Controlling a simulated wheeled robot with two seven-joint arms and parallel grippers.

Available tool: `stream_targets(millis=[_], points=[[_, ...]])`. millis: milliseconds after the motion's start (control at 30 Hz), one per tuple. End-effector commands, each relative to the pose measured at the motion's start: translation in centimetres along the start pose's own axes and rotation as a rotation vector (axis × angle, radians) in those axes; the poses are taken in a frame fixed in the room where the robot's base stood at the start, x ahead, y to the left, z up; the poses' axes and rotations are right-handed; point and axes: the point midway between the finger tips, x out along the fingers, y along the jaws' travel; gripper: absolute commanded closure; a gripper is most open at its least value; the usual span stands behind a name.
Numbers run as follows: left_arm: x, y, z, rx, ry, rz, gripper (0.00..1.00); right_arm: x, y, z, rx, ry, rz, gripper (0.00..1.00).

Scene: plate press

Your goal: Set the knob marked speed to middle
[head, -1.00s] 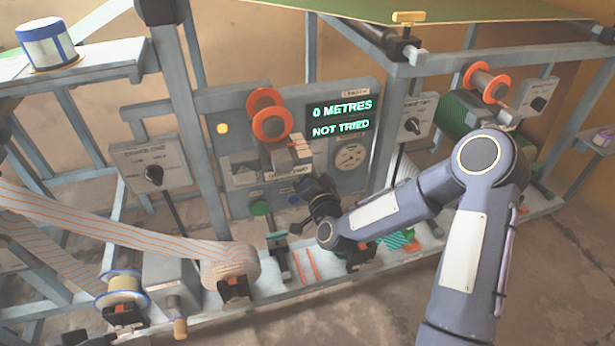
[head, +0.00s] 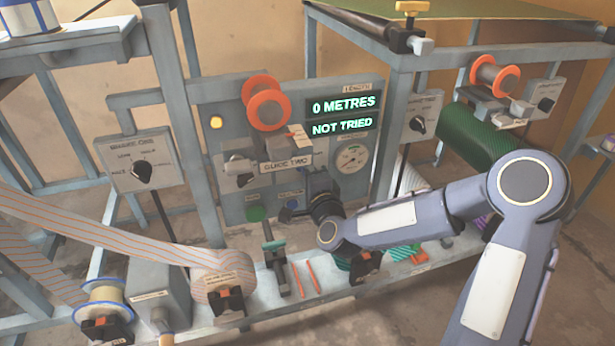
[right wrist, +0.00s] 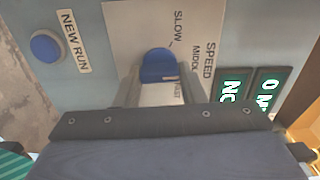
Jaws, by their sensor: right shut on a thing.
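The speed knob (right wrist: 158,62) is blue and sits on a pale plate (right wrist: 125,30) marked SPEED, SLOW, MIDDLE and FAST in the right wrist view. My right gripper (right wrist: 158,78) is shut on this knob, with one finger on each side. I cannot tell clearly which mark the knob points at. In the head view my right gripper (head: 312,190) is at the grey panel below the display, and it hides the knob. My left gripper is not in view.
A blue NEW RUN button (right wrist: 46,46) is beside the speed plate. The display (head: 342,115) reads 0 METRES and NOT TRIED. A green button (head: 255,213), an orange-flanged spool (head: 267,102) and a dial gauge (head: 352,158) are near my gripper. A striped roll (head: 222,277) stands lower left.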

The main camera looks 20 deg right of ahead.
Motion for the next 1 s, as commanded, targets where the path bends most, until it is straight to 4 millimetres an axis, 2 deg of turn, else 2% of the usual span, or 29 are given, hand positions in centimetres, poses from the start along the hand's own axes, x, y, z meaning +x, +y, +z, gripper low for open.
stream_targets(millis=[567,600,733,767,1000], points=[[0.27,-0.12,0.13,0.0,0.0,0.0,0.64,0.03,-0.01,-0.12,0.034,0.003,0.0,0.86],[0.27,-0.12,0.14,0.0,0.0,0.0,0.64,0.03,-0.01,-0.12,0.034,0.003,0.0,0.61],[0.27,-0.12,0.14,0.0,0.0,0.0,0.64,0.02,0.0,-0.1,0.033,0.003,0.0,0.44],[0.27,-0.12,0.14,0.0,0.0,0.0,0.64,0.02,0.0,-0.09,0.033,0.002,0.0,0.42],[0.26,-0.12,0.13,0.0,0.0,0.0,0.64,-0.02,0.0,-0.04,0.033,0.001,0.0,0.42]])
